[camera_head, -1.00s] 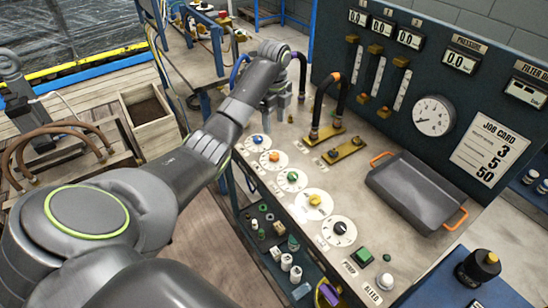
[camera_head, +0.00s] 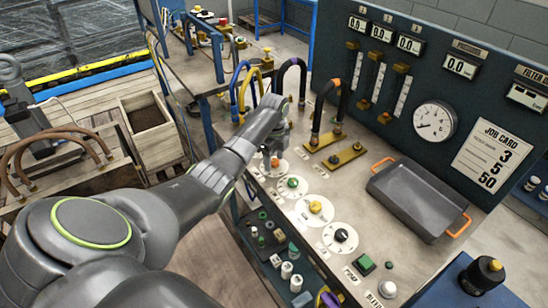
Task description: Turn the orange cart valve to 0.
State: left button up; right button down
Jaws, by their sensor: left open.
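The orange cart valve (camera_head: 275,162) is a small orange knob on a white round dial on the bench top. It lies in the row of dials, behind the green valve (camera_head: 292,182). My left gripper (camera_head: 272,154) points down just above the orange knob with its jaws open. The fingers partly cover the knob and its dial, so I cannot read the setting or tell whether they touch it. The blue valve is hidden by my left arm. My right gripper does not show.
Yellow (camera_head: 315,207) and black (camera_head: 341,235) valves stand nearer. Hoses (camera_head: 250,85) rise behind my left gripper. A grey tray (camera_head: 418,198) with orange handles lies right. The dark panel (camera_head: 335,55) with displays and a pressure gauge (camera_head: 434,121) stands behind.

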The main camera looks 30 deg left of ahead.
pick_arm(q)
jog(key=c, duration=1)
jog(key=shift+o, duration=0.2)
